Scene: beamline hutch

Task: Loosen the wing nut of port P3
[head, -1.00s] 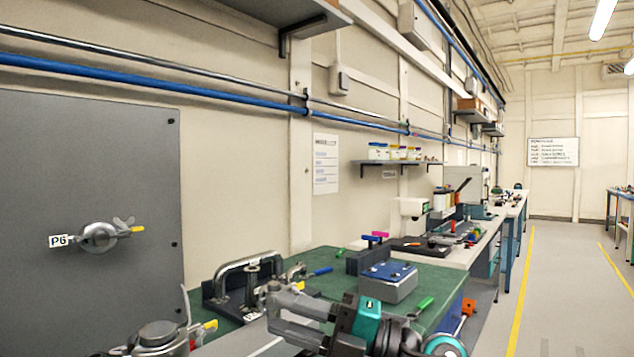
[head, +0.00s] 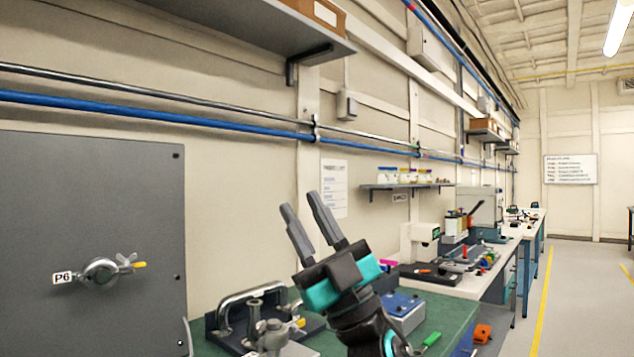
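Port P3 and its label do not show in the head view. The one readable port label is P6 (head: 62,278), on the grey panel (head: 90,200) at left. Beside that label is a round metal clamp (head: 101,271) with a wing nut (head: 127,261) and a yellow tip. My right gripper (head: 300,203) is raised in the middle, above the green bench. Its two grey fingers point up and slightly left, apart, with nothing between them. It is clear of the P6 clamp. My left gripper is not in view.
A dark fixture with a bent metal handle (head: 250,297) stands on the green bench (head: 449,318). A blue-topped box (head: 403,308) and a green-handled tool (head: 431,340) lie to its right. A shelf (head: 250,28) overhangs at upper left. The floor (head: 575,310) at right is clear.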

